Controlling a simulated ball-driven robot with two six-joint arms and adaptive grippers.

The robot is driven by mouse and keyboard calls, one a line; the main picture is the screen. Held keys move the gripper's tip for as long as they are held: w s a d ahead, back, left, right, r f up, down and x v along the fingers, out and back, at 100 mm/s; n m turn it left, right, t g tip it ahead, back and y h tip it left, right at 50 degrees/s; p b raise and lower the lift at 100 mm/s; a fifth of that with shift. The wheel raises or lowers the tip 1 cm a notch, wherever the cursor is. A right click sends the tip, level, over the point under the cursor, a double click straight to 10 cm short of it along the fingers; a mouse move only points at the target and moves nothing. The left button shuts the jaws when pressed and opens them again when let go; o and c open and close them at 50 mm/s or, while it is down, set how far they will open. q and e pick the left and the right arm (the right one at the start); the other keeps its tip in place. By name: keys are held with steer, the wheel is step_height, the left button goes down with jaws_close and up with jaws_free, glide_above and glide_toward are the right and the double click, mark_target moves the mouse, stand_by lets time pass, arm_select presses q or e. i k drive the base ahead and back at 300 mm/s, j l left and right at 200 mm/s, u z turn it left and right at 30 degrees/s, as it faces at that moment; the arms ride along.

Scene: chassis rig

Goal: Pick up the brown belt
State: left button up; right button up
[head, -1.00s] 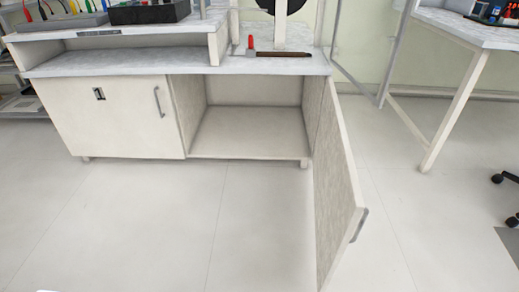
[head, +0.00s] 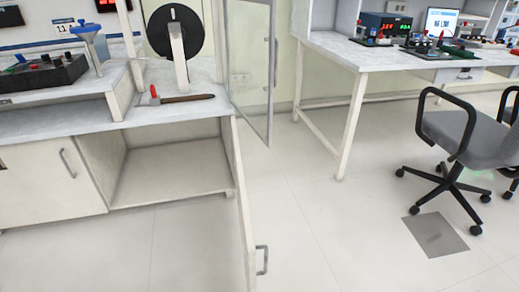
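A thin, dark brown strip (head: 190,98) lies flat on the white cabinet top in the head view, left of the middle. It may be the brown belt, but it is too small to be sure. Its left end lies close to a small red upright thing (head: 154,92). Neither of my grippers is in view.
The white cabinet (head: 50,125) has an open, empty lower compartment, and its door (head: 240,205) swings out toward me. A black disc on a stand (head: 160,30) is behind the strip. A chair (head: 465,140) and workbench (head: 340,50) are at right. Floor between is clear.

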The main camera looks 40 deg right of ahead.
mark_target(194, 97)
steer(key=k+l+z, duration=0.15)
steer(key=l, duration=0.3)
steer(key=l+z, duration=0.1)
steer(key=l, duration=0.4)
steer(key=k+l+z, duration=0.15)
steer(key=l, duration=0.35)
